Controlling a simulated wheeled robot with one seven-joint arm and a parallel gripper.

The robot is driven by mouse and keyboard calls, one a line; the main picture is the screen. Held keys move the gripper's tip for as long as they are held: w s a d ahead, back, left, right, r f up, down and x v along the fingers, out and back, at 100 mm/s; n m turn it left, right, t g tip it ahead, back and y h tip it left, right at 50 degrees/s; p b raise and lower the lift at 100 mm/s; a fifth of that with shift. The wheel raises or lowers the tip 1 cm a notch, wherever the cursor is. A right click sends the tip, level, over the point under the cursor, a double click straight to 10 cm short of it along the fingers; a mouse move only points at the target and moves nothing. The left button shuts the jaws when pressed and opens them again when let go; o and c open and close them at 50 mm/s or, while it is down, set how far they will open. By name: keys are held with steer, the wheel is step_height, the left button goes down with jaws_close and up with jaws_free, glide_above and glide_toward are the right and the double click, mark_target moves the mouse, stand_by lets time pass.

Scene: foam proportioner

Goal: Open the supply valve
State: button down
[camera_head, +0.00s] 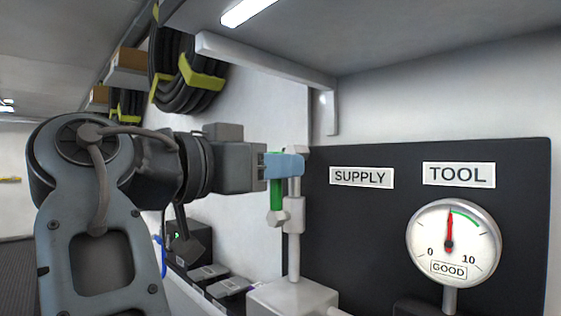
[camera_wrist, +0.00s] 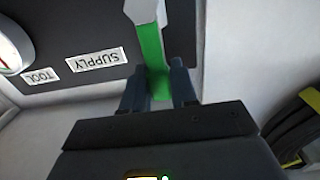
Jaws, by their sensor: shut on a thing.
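The supply valve's green handle (camera_head: 277,190) hangs along the upright grey pipe (camera_head: 294,240), left of the SUPPLY label (camera_head: 361,177) in the head view. My gripper (camera_head: 284,166) reaches it from the left and is shut on the handle's upper part. In the wrist view the green handle (camera_wrist: 151,50) runs between the two fingers of my gripper (camera_wrist: 158,88). The fingers hide part of the handle and the valve body behind it in the head view.
A black panel (camera_head: 350,240) carries a TOOL label (camera_head: 459,175) and a round gauge (camera_head: 453,243), its red needle near vertical. A grey shelf bracket (camera_head: 265,62) juts out above. Coiled black hoses (camera_head: 178,75) hang at the back left. Dark boxes (camera_head: 190,245) stand below my arm.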

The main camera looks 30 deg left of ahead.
steer(key=shift+a, duration=0.1)
stand_by(0.3)
steer(key=c, duration=1)
jaws_free()
steer(key=shift+o, duration=0.2)
